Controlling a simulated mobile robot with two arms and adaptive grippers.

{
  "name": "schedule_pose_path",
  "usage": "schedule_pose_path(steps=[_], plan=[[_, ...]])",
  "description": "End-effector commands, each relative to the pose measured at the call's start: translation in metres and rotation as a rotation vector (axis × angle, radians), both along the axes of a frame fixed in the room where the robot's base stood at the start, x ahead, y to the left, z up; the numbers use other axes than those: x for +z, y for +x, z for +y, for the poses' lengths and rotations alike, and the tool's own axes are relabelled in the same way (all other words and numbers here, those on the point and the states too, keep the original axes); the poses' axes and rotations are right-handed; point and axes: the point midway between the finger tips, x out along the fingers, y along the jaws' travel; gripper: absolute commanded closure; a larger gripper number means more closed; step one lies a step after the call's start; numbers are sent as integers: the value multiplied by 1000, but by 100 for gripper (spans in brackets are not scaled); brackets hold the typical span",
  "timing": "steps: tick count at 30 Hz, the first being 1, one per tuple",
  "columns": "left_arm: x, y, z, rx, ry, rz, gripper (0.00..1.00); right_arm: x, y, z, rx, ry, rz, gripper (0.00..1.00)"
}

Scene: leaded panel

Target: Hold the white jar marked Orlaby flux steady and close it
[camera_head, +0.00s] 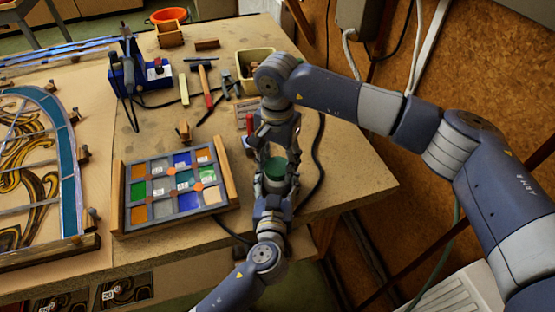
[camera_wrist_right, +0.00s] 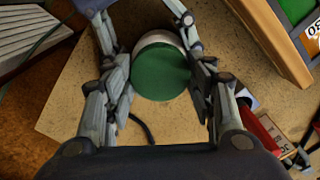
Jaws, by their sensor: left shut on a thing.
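The white jar (camera_wrist_right: 160,39) shows as a pale rim beyond its green lid in the right wrist view; its marking is not readable. The green lid (camera_head: 275,167) is on top of the jar; I cannot tell how tightly it sits. My left gripper (camera_head: 273,187) comes from below and is shut on the jar, hiding most of its body. My right gripper (camera_head: 276,145) is just beyond and above the lid. In the right wrist view the green lid (camera_wrist_right: 161,72) lies between its spread fingers, with narrow gaps at the sides.
A tray of coloured glass (camera_head: 176,188) stands left of the jar. A yellow bin (camera_head: 256,54), a red-handled hammer (camera_head: 205,84) and a blue stand (camera_head: 125,75) are farther back. A dark cable lies right of the grippers. The bench's right corner is clear.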

Motion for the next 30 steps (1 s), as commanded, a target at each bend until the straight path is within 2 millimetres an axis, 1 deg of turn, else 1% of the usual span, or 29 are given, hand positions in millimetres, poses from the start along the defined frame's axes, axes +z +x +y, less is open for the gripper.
schedule_pose_path(steps=[1,2,8,11,14,30], plan=[[-1,0,0,0,0,2,100,0,0,0,0,0,0,71],[-1,0,0,0,0,2,100,0,0,0,0,0,0,78],[-1,0,0,0,0,2,100,0,0,0,-5,0,0,79],[-1,0,0,0,0,2,100,0,0,0,-59,0,0,79],[-1,0,0,0,0,2,100,0,0,0,-189,0,0,79],[-1,0,0,0,0,2,100,-1,0,0,-1142,0,1,79]])
